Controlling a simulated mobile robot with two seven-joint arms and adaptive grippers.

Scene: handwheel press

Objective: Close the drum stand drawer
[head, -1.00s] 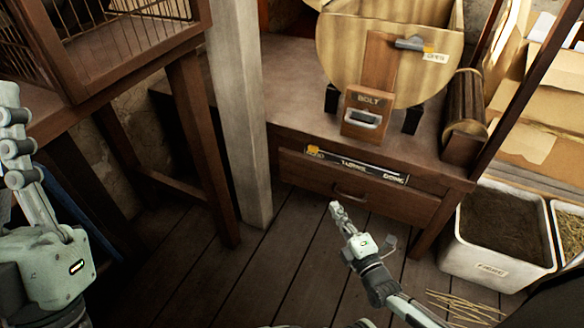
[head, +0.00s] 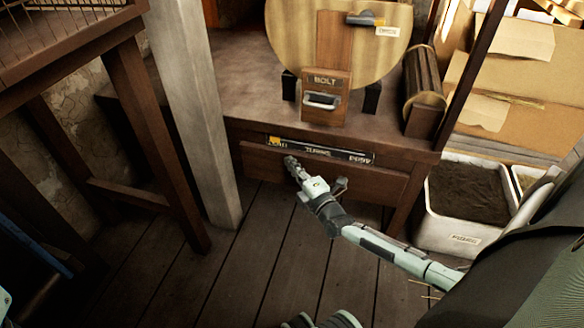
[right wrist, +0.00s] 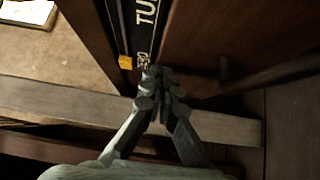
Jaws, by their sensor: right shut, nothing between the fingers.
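The drum stand (head: 235,75) is a brown wooden bench under a round pale drum (head: 290,35). Its drawer (head: 375,180) is partly out; a dark lettered strip (head: 345,153) with a yellow mark shows above the drawer front. My left gripper is out of view.
A grey post (head: 190,110) and a wooden table leg (head: 155,140) stand left of the drawer. A white bin (head: 440,230) of dark soil stands to the right. The plank floor (head: 270,250) in front is mostly clear.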

